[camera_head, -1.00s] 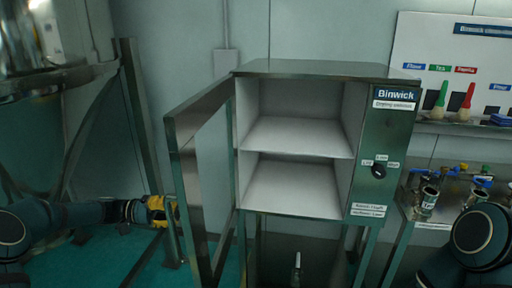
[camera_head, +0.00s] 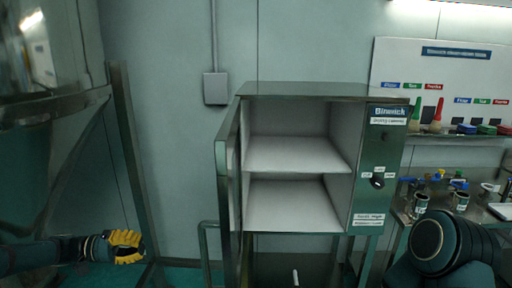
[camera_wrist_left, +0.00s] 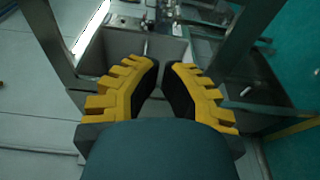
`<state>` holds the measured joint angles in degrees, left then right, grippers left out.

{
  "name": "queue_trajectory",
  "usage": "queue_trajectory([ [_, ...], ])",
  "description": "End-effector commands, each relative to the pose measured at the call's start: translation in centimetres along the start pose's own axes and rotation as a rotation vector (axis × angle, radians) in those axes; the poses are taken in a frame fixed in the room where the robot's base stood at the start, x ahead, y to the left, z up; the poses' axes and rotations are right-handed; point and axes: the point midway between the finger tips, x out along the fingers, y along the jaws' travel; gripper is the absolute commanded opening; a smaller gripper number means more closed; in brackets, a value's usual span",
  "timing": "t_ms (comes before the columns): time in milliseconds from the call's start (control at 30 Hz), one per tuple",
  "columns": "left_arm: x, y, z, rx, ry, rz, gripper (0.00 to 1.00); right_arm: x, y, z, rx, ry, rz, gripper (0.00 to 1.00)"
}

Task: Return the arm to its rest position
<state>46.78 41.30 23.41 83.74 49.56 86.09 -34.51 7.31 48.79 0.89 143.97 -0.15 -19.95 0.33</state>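My left gripper (camera_head: 127,246) is at the lower left in the head view, apart from the cabinet door and to its left. In the left wrist view its yellow, toothed fingers (camera_wrist_left: 161,72) have a narrow gap between the dark pads, with nothing held. My right arm (camera_head: 445,245) shows at the lower right; its gripper is out of view. The Binwick drying cabinet (camera_head: 385,150) stands in the middle with two bare shelves. Its door (camera_head: 228,190) is open and seen nearly edge-on at the cabinet's left side.
A large metal machine on a frame (camera_head: 125,150) stands at the left. A bench (camera_head: 485,215) with small labelled containers is at the right, below a wall board (camera_head: 455,70) and a shelf with bottles.

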Motion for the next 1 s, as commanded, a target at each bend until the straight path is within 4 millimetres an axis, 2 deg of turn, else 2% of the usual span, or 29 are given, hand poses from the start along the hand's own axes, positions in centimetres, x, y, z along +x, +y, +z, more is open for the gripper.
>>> queue_trajectory([
  [33, 2.4, -2.2, 0.5, -0.057, -0.018, -0.051, 0.0, 0.0, 0.0, 0.0, 0.0, 0.0, 0.0, 0.47],
  [167, 6.3, -7.4, 1.7, -0.167, -0.022, -0.208, 0.0, 0.0, 0.0, 0.0, 0.0, 0.001, 0.0, 0.47],
  [267, 9.4, -11.9, 3.6, -0.242, -0.029, -0.355, 0.0, 0.0, 0.1, 0.0, 0.001, 0.001, 0.001, 0.47],
  [400, 13.1, -18.8, 8.0, -0.308, -0.039, -0.603, 0.0, 0.0, 0.0, 0.0, 0.0, 0.0, 0.0, 0.47],
  [500, 14.7, -23.0, 11.5, -0.305, -0.039, -0.779, 0.0, 0.0, 0.0, 0.0, -0.001, 0.0, 0.0, 0.47],
  [600, 15.6, -26.3, 15.0, -0.264, -0.033, -0.931, 0.0, 0.0, 0.0, 0.0, 0.0, 0.0, 0.0, 0.47],
  [700, 16.1, -28.6, 18.2, -0.189, -0.02, -1.053, 0.0, 0.0, 0.0, 0.0, 0.0, 0.0, 0.0, 0.47],
  [800, 16.4, -29.9, 21.0, -0.098, -0.004, -1.133, 0.0, 0.0, 0.0, 0.0, 0.0, 0.0, 0.0, 0.47],
  [1000, 16.9, -30.3, 24.4, 0.048, 0.03, -1.182, 0.0, 0.0, 0.0, 0.0, 0.0, 0.0, 0.0, 0.47],
])
